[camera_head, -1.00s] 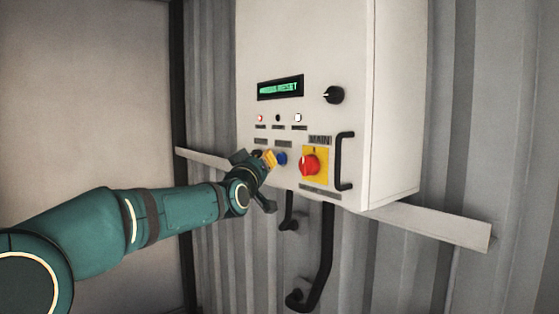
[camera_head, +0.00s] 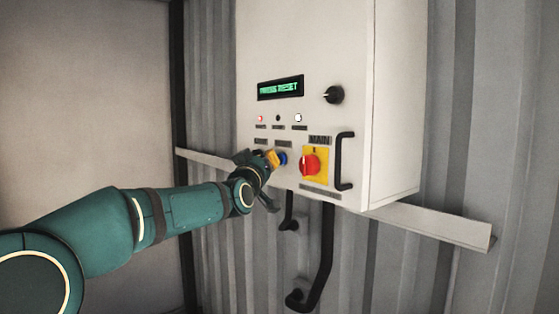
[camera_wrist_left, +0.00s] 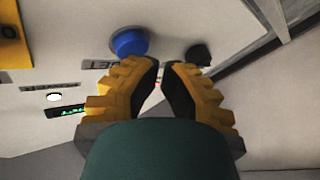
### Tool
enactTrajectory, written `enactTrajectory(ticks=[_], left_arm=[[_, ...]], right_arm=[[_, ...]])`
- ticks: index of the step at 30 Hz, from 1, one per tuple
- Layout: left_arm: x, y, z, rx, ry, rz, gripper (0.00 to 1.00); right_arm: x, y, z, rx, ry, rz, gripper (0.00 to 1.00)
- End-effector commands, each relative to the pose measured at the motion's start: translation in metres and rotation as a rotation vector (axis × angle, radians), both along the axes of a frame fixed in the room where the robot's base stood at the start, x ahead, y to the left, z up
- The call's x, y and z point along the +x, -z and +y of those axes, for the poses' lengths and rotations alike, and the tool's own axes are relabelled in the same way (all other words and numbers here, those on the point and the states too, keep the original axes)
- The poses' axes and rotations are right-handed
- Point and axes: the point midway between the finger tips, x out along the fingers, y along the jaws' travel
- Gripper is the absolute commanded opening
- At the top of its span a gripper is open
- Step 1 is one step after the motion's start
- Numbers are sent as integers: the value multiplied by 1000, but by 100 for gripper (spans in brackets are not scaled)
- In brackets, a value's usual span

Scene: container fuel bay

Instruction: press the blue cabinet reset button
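The blue reset button (camera_head: 282,159) is on the front of the white cabinet, left of the red and yellow main switch. It shows larger in the left wrist view (camera_wrist_left: 130,42), round and domed, above a label plate. My left gripper (camera_head: 272,160) is just left of the button in the head view. In the wrist view its yellow fingers with dark pads (camera_wrist_left: 166,64) have a narrow gap and nothing between them. The left fingertip is close to the button's lower edge; I cannot tell whether they touch. My right gripper is in neither view.
The white cabinet (camera_head: 310,50) carries a green text display (camera_head: 280,88), a black knob (camera_head: 334,95), small lamps, a red main switch (camera_head: 309,165) and a black handle (camera_head: 344,162). A dark button (camera_wrist_left: 198,55) is right of the blue one. Black pipes (camera_head: 322,262) hang below.

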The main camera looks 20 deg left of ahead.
Motion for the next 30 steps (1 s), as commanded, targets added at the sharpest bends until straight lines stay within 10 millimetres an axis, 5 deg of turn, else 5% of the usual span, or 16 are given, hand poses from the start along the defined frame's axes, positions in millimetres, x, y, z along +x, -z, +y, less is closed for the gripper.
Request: enactTrajectory(ticks=[30], left_arm=[[8, 0, -5, 0, 0, 0, 0]], right_arm=[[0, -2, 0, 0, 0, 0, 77]])
